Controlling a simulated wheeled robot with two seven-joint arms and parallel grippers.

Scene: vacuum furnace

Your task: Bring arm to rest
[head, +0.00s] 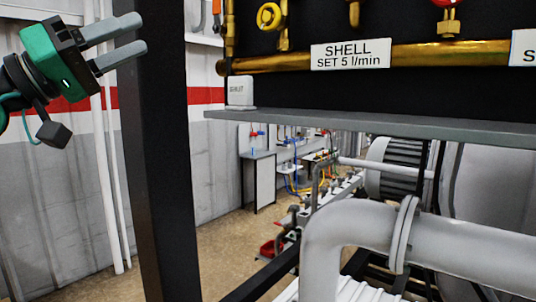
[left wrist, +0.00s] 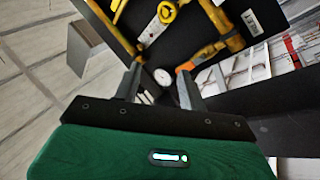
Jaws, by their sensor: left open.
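My left gripper (head: 128,42) is at the upper left of the head view, raised in front of a black upright post. Its two grey fingers are apart, with nothing between them, and point right toward the panel. In the left wrist view the fingers (left wrist: 158,86) also stand apart and empty. Beyond them, that view shows a dark panel with yellow pipework and a round white gauge face (left wrist: 162,77). My right gripper is in neither view.
A black post (head: 155,170) stands close by the left gripper. A brass pipe (head: 285,62) with a "SHELL SET 5 l/min" label (head: 350,54) runs above a grey ledge (head: 370,124). A large grey pipe (head: 350,225) fills the lower right. Brown floor (head: 220,250) shows lower left.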

